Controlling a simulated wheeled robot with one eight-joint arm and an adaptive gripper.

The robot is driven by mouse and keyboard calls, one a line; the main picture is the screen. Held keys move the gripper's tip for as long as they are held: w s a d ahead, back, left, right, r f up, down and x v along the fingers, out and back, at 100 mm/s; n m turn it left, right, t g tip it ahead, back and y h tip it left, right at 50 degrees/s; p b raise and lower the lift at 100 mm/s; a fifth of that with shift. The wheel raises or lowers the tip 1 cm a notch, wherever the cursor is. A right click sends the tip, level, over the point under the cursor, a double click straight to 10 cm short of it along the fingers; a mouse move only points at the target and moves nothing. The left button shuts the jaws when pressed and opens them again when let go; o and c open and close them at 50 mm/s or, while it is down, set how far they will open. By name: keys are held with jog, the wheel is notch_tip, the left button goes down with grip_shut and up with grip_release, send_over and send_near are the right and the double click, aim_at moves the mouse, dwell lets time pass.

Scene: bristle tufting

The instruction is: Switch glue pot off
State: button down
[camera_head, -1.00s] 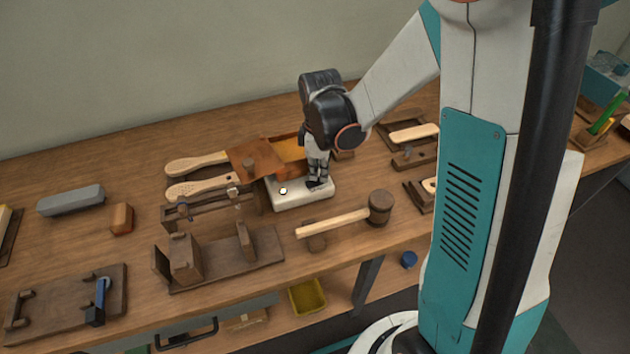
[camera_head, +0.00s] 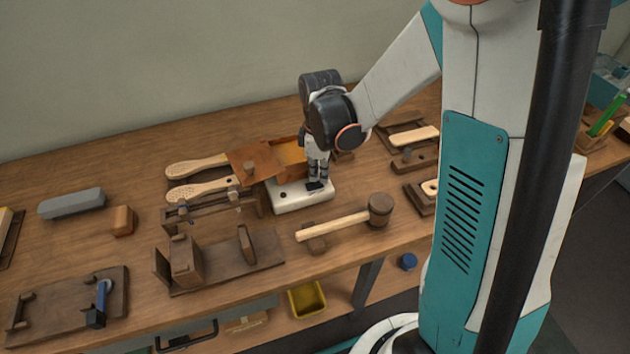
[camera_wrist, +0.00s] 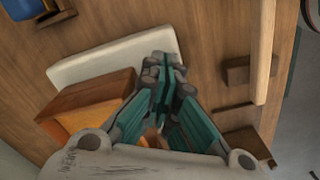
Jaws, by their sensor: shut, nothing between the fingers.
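The glue pot has a white base (camera_head: 300,198) and a brown-orange box with amber content (camera_head: 291,153) behind it. A small dark spot shows on the left of the base's front. My gripper (camera_head: 317,186) points down at the right part of the base, its fingertips closed together and empty. In the wrist view the closed fingertips (camera_wrist: 163,70) overlap the right end of the white base (camera_wrist: 100,64); the orange box (camera_wrist: 90,98) is to their left. The fingers hide what lies under them, and I cannot tell whether they touch the base.
A wooden mallet (camera_head: 345,222) lies just in front of the base. Brush handles (camera_head: 200,188) and a wooden rack lie to the left. A wooden jig (camera_head: 225,262) stands front left. More blocks and brushes lie right of my gripper. Bare bench shows at the back left.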

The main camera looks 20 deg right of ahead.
aim_at(319, 184)
jog(key=shift+r+p, duration=1.75)
jog(key=shift+r, duration=1)
jog(key=shift+r, duration=0.15)
jog(key=s+r+m+t, duration=0.7)
jog(key=s+r+m, duration=0.5)
jog(key=s+r, duration=0.3)
jog(key=shift+r, duration=0.75)
